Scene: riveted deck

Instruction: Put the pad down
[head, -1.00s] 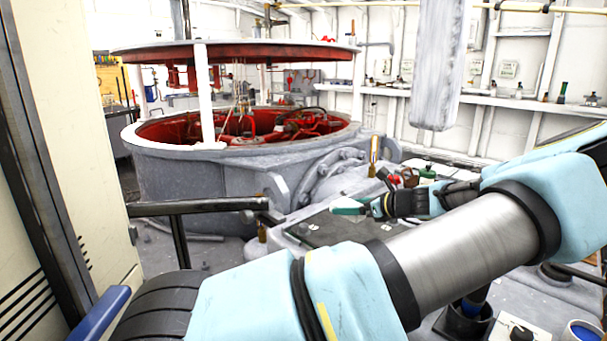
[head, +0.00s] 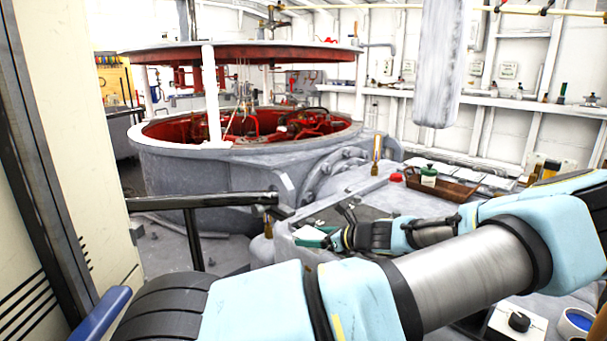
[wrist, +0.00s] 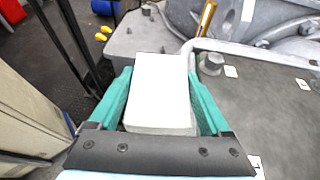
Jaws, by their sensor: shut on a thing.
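The pad is a white rectangular block. In the wrist view the pad (wrist: 160,90) sits between the two green fingers of my gripper (wrist: 161,80), which touch its left and right sides. In the head view my gripper (head: 322,239) is small and partly hidden behind its own wrist, with a bit of the white pad (head: 306,232) showing at its tip. The pad is held above the near left end of the grey bench, beside a dark flat panel (wrist: 262,100). The pad's underside is hidden.
The dark panel carries small white labels and a bolt (wrist: 211,62). A brown tray (head: 447,190), a green-lidded jar (head: 428,177) and a red-topped item (head: 396,179) stand behind my gripper. A black rail (head: 200,202) is to the left. A large round machine (head: 235,150) stands behind.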

